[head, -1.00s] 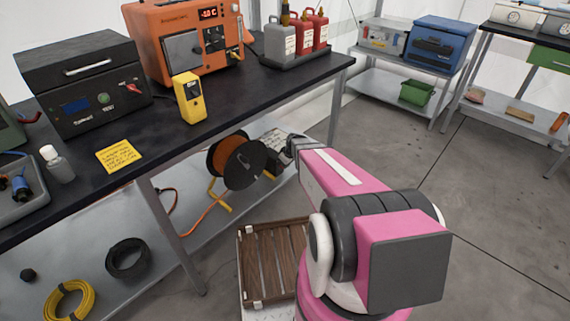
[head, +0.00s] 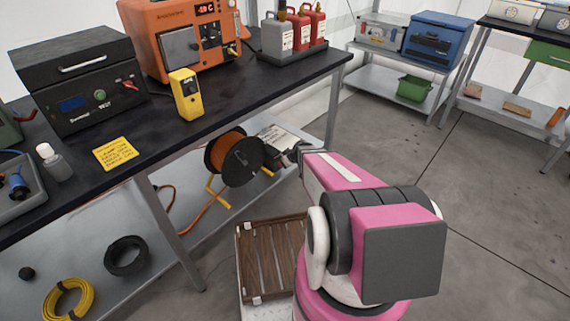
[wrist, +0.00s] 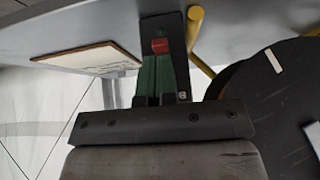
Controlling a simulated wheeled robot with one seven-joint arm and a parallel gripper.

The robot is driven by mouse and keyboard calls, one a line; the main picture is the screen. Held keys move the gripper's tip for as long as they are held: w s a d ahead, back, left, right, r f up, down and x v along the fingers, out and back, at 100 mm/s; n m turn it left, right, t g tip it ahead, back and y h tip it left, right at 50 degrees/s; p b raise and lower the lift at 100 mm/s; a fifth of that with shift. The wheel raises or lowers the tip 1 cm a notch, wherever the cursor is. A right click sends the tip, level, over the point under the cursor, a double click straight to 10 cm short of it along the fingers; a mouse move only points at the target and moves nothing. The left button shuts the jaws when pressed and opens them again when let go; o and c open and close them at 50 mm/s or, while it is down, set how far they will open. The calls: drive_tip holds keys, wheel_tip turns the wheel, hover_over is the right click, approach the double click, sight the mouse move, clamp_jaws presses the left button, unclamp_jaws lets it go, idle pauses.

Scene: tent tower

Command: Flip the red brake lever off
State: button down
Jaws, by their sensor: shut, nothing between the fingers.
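The red brake lever (wrist: 160,45) shows in the wrist view as a small red block in front of a dark upright plate, beside a yellow bar. My gripper (wrist: 160,58) is shut, its green-lined fingers together and their tips just at the red block. I cannot tell whether they touch it. The cable reel (head: 236,158), orange cable between black discs on a yellow stand, sits on the lower shelf. Its black disc (wrist: 275,105) fills the right of the wrist view. In the head view my gripper (head: 288,152) is beside the reel's right side, and the lever is hidden.
A paper on a board (head: 278,137) lies on the shelf behind my gripper. The black worktop (head: 150,140) overhangs the shelf. A wooden pallet (head: 270,258) is below, left of my arm.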

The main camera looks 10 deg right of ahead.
drive_tip(key=shift+w+r, duration=0.1)
drive_tip(key=shift+w+a+r, duration=0.25)
drive_tip(key=shift+w+a, duration=0.1)
drive_tip(key=shift+w, duration=0.1)
drive_tip(key=shift+s+r, duration=0.1)
drive_tip(key=shift+s, duration=0.05)
